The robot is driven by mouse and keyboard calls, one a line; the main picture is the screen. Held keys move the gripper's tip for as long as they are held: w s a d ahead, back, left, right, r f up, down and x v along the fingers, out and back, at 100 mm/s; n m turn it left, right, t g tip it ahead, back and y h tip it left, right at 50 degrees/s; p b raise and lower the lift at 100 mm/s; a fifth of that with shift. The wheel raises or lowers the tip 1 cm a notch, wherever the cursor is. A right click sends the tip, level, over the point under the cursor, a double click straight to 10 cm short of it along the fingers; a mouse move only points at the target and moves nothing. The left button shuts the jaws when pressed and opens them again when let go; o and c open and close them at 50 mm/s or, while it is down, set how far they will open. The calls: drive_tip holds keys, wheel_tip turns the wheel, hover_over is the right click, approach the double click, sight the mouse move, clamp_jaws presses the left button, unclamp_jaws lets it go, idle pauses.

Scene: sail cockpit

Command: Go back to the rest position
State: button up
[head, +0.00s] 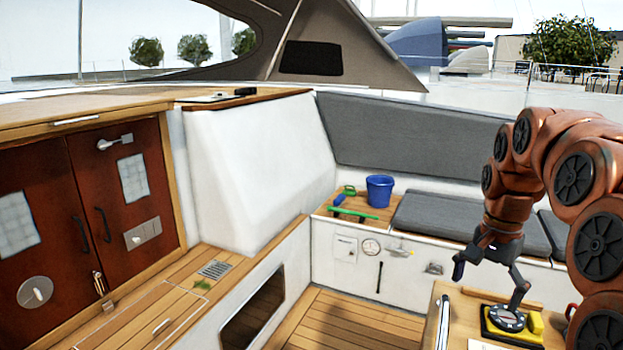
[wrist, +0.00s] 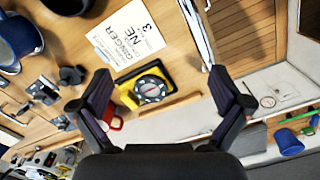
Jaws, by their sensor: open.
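My gripper (head: 489,279) hangs over the wooden table at the lower right of the head view. Its two fingers are spread wide in the wrist view (wrist: 168,103) and nothing is between them. Below it, a black round compass-like dial (head: 507,318) sits on a yellow and black base on the table. The dial also shows in the wrist view (wrist: 151,88), just beyond the fingertips and apart from them, as far as I can tell. My arm rises at the right of the head view and bends down to the gripper.
A white printed sheet (wrist: 126,40) lies on the table, with a red mug (wrist: 113,122) partly behind the left finger. A blue bucket (head: 380,190) stands on the corner bench beside grey cushions (head: 437,216). The wooden cockpit floor (head: 335,322) is clear.

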drive_tip(key=s+a+f+n, duration=0.3)
drive_tip(key=s+a+f, duration=0.1)
drive_tip(key=s, duration=0.5)
drive_tip(key=s+a+f+n+g, duration=0.1)
drive_tip(key=s+a+f+n, duration=0.3)
drive_tip(key=s, duration=0.5)
drive_tip(key=s+a+f+n, duration=0.3)
drive_tip(key=s+a, duration=0.3)
drive_tip(key=s, duration=0.4)
drive_tip(key=shift+a+f+n, duration=0.15)
drive_tip(key=shift+f+n, duration=0.15)
drive_tip(key=shift+f, duration=0.15)
